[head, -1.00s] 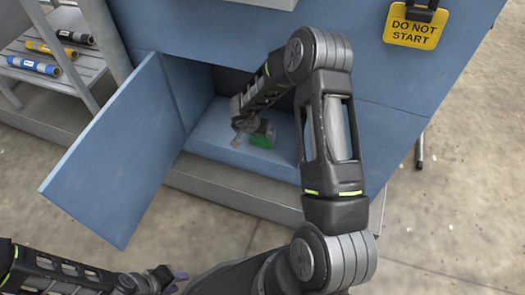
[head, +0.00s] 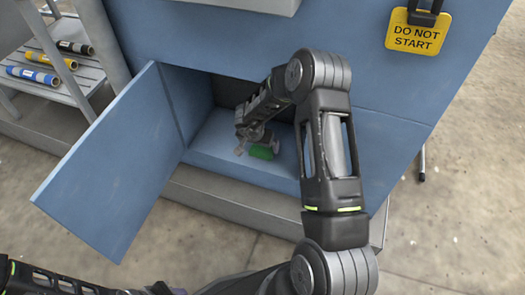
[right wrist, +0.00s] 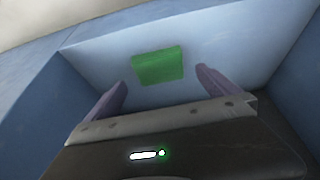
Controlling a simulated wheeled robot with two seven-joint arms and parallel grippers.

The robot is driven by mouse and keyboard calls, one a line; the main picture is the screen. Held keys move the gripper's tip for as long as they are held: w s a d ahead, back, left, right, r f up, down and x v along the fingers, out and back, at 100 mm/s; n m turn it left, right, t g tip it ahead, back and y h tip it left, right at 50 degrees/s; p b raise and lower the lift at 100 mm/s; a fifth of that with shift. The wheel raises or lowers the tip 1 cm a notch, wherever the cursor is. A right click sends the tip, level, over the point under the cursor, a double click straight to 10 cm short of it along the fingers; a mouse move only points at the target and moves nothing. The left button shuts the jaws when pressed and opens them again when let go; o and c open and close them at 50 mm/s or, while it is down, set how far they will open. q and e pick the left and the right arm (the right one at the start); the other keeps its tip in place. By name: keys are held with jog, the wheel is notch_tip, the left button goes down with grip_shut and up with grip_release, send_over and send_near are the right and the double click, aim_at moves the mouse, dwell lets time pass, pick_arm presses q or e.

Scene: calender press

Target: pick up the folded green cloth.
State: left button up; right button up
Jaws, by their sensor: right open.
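The folded green cloth (head: 262,152) lies on the floor of the open blue cabinet compartment, partly covered by my gripper in the head view. In the right wrist view the cloth (right wrist: 158,65) is a flat green rectangle, ahead of and roughly between the two purple fingers. My right gripper (right wrist: 162,80) is open and empty, reaching into the compartment; in the head view the right gripper (head: 257,148) is small and partly hidden. I cannot tell the exact gap between fingers and cloth. My left gripper (head: 172,291) is cut off at the bottom edge, away from the cabinet.
The blue cabinet door (head: 110,165) stands swung open to the left. The compartment walls and upper edge surround my right forearm. A grey rack (head: 60,65) with several rollers stands at the far left. A yellow DO NOT START sign (head: 415,32) hangs at the upper right.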

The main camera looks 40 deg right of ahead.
aim_at(262, 149)
jog(key=b+x, duration=0.3)
jog(key=x, duration=0.2)
jog(key=shift+d+f, duration=0.15)
jog(key=shift+c, duration=0.3)
jog(key=c, duration=1.2)
